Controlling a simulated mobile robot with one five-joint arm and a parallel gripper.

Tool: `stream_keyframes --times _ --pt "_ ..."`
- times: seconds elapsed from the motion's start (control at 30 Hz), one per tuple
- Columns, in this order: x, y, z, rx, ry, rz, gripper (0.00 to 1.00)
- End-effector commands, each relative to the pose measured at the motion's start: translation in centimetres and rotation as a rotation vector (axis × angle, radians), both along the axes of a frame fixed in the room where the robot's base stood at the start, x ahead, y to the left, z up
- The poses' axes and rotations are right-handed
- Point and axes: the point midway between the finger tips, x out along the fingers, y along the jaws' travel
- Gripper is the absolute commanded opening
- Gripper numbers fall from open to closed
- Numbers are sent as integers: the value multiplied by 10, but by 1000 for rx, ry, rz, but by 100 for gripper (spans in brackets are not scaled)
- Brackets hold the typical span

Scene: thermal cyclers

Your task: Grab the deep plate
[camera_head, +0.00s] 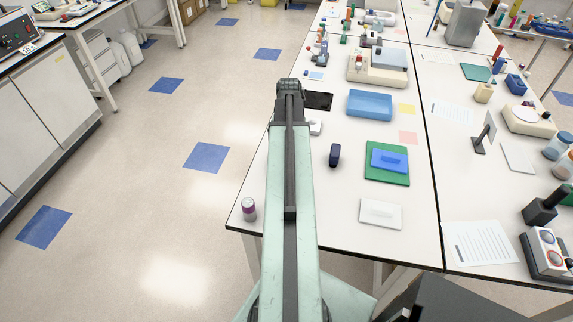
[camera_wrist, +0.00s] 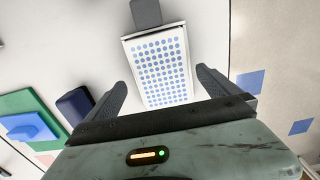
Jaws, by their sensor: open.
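The deep plate (camera_wrist: 158,62) is a white block with rows of round blue wells, seen from above in the wrist view. My gripper (camera_wrist: 160,78) is open, with one dark finger on each side of the plate's lower part in that view and a gap beside each. Whether the fingers are down at the plate's height I cannot tell. In the head view my gripper (camera_head: 289,86) is at the far end of my arm, its fingers not clear. My arm hides most of the plate there; a small white piece (camera_head: 316,127) just right of it looks like its edge.
A dark rounded object (camera_head: 334,155) lies right of the plate, and a green mat (camera_head: 374,177) with a blue block is farther right. A black flat item (camera_head: 318,101) and blue tray (camera_head: 370,105) lie farther back. A grey object (camera_wrist: 146,13) is close to the plate.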

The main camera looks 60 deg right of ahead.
Motion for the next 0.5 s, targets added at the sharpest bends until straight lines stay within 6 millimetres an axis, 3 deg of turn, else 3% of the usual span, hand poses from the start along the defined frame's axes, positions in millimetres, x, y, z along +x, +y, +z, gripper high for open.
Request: stream_keyframes --times 0.03,0.1,0.33,0.37,0.5 --pt "0 0 -18 0 0 0 100" --pt "0 0 -25 0 0 0 100" --pt "0 0 -22 0 0 -1 100" --pt "0 0 -22 0 0 -1 97" --pt "-1 0 -21 0 0 -1 58"
